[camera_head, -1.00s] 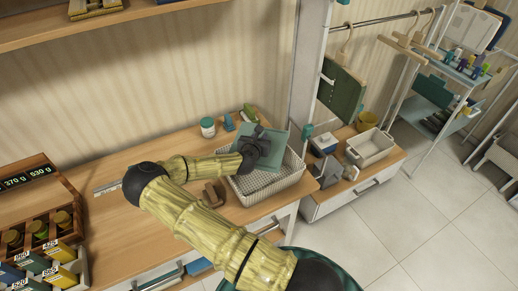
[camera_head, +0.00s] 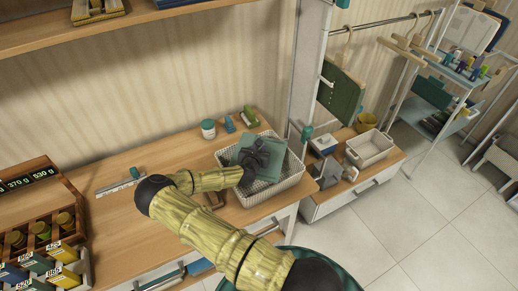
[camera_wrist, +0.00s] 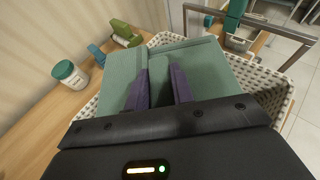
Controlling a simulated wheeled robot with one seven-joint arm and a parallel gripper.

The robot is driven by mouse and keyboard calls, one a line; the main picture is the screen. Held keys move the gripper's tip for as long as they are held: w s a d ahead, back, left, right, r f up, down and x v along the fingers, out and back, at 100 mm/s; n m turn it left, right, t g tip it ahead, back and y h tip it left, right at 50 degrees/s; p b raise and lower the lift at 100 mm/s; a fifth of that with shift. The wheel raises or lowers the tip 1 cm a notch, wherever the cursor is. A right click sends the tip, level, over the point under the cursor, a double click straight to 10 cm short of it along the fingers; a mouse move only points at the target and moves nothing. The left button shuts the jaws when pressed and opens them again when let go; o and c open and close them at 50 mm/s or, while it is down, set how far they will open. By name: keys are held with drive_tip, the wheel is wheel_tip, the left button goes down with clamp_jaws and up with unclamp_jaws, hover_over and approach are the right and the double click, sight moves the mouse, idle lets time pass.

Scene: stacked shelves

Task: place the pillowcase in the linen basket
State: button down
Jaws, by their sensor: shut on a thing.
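The pillowcase is a folded flat green piece (camera_head: 272,148). In the wrist view the pillowcase (camera_wrist: 212,68) lies between and around the dark fingers. My gripper (camera_head: 258,155) is shut on it, over the linen basket. The linen basket is a white woven basket (camera_head: 277,191) on the wooden counter. Its rim and woven wall also show in the wrist view (camera_wrist: 88,110). The pillowcase is within the basket's outline; whether it touches the bottom cannot be told.
A white jar with a green lid (camera_head: 208,129), a small blue item (camera_head: 230,124) and a green item (camera_head: 249,116) stand behind the basket. A post (camera_head: 307,75) rises to the right.

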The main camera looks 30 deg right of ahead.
drive_tip(key=shift+f+b, duration=0.65)
drive_tip(key=shift+b, duration=0.05)
drive_tip(key=c, duration=1.2)
unclamp_jaws()
drive_tip(key=shift+r, duration=0.1)
drive_tip(key=shift+r+p, duration=0.75)
drive_tip(key=shift+p, duration=0.1)
drive_tip(key=b+v, duration=0.1)
drive_tip(key=v, duration=0.2)
drive_tip(key=b+v, duration=0.1)
drive_tip(key=v, duration=0.3)
drive_tip(key=b+v, duration=0.1)
drive_tip(key=v, duration=0.2)
drive_tip(key=shift+s+a+f+b, duration=0.2)
drive_tip(key=shift+s+a+b, duration=0.15)
drive_tip(key=shift+a, duration=0.05)
drive_tip(key=shift+s+a+r, duration=0.25)
drive_tip(key=shift+s+r, duration=0.05)
drive_tip(key=shift+s, duration=0.1)
